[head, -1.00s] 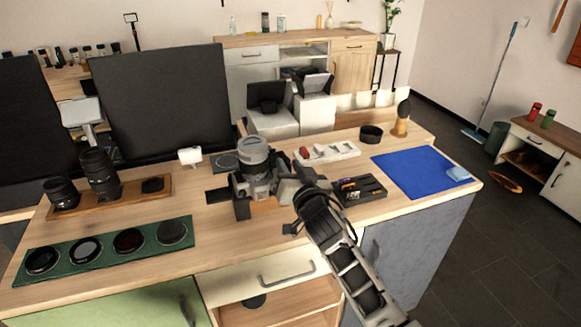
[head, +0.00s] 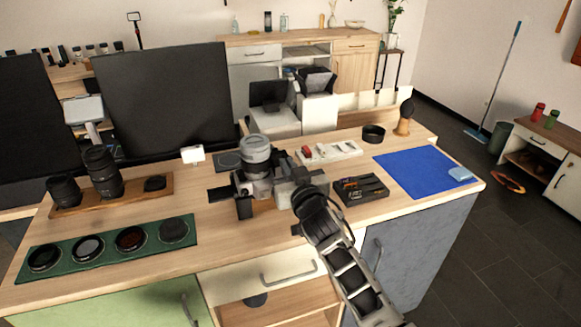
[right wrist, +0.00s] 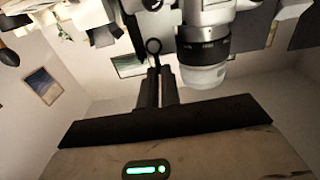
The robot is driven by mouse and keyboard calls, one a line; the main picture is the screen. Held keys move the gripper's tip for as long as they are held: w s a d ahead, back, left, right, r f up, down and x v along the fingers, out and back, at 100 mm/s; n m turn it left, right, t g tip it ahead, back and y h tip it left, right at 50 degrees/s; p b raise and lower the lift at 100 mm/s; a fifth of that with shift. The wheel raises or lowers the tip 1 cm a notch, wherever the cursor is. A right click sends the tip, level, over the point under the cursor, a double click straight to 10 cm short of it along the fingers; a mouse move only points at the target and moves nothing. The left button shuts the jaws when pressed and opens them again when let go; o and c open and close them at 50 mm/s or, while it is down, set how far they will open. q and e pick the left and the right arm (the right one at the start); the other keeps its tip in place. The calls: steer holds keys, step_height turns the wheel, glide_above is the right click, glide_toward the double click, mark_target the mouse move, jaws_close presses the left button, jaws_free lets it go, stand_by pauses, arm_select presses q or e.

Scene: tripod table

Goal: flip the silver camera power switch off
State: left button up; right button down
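The silver camera (head: 257,158) stands on the wooden worktop in the head view, with its pale lens pointing up. In the right wrist view the silver camera (right wrist: 205,45) is at the top right, its dark lens barrel and clear front pointing down the picture. My right gripper (head: 300,180) is just right of the camera in the head view, partly hidden by its own arm. In the right wrist view its two dark fingers (right wrist: 158,78) are close together, beside the camera; contact cannot be told. The power switch cannot be made out. My left gripper is out of view.
A black tray (head: 375,193) with small items and a blue mat (head: 438,178) lie right of the camera. A white tray (head: 345,150) is behind. A green mat (head: 205,231) with several filters and a wooden tray (head: 128,196) with lenses are left.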

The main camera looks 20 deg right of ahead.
steer(key=c, duration=1.6)
jaws_free()
steer(key=s+b, duration=0.1)
steer(key=s, duration=1.5)
steer(key=shift+d+b, duration=0.25)
steer(key=shift+b, duration=0.15)
steer(key=s+a+f+n+g+y, duration=0.1)
steer(key=s+f+g, duration=0.3)
steer(key=s+f, duration=0.4)
steer(key=s+a+f+n+g+y, duration=0.1)
steer(key=s+f+g, duration=0.3)
steer(key=s+f, duration=0.5)
step_height(320, 180, down, 5)
steer(key=shift+a+f, duration=0.2)
steer(key=shift+a, duration=0.05)
